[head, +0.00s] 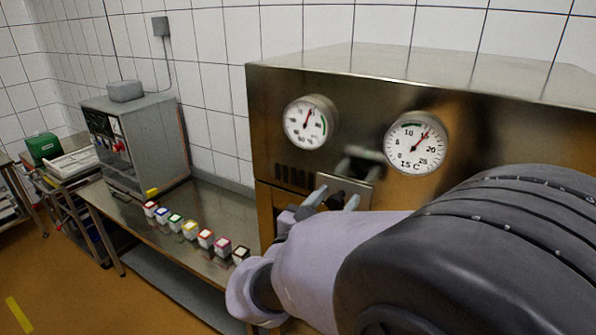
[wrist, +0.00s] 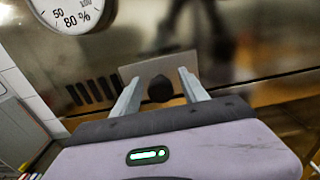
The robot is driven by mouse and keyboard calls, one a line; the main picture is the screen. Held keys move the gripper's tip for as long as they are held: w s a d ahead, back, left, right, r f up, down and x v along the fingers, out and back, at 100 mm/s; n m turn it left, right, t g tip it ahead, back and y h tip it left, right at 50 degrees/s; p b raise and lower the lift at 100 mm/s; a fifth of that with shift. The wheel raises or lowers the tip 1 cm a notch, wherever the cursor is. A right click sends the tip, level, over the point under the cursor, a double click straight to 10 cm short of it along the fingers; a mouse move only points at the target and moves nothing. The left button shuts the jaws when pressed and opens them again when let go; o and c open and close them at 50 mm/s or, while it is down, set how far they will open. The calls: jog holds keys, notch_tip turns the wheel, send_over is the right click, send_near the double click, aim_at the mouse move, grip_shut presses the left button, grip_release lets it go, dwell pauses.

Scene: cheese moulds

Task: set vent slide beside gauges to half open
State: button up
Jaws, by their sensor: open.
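The vent slide is a plain metal plate (head: 345,185) on the front of the steel cabinet, below and between two round gauges. It also shows in the wrist view (wrist: 172,64), with a dark round knob (wrist: 160,88) on it. Several dark vent slots (head: 293,177) are uncovered left of the plate; whether more lie behind it is hidden. My gripper (head: 336,198) is open in front of the plate. In the wrist view its fingers (wrist: 158,80) stand on either side of the knob, with gaps visible. I cannot tell whether the fingertips touch the plate.
The left gauge (head: 306,123) and right gauge (head: 415,144) sit above the slide on the cabinet (head: 275,97). A steel bench (head: 210,215) to the left holds a row of several coloured cubes (head: 190,229) and a grey box-shaped machine (head: 135,140). My arm covers the cabinet's lower right.

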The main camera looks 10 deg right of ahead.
jog(key=shift+c, duration=0.2)
grip_shut()
jog(key=shift+a, duration=0.1)
dwell(1.1)
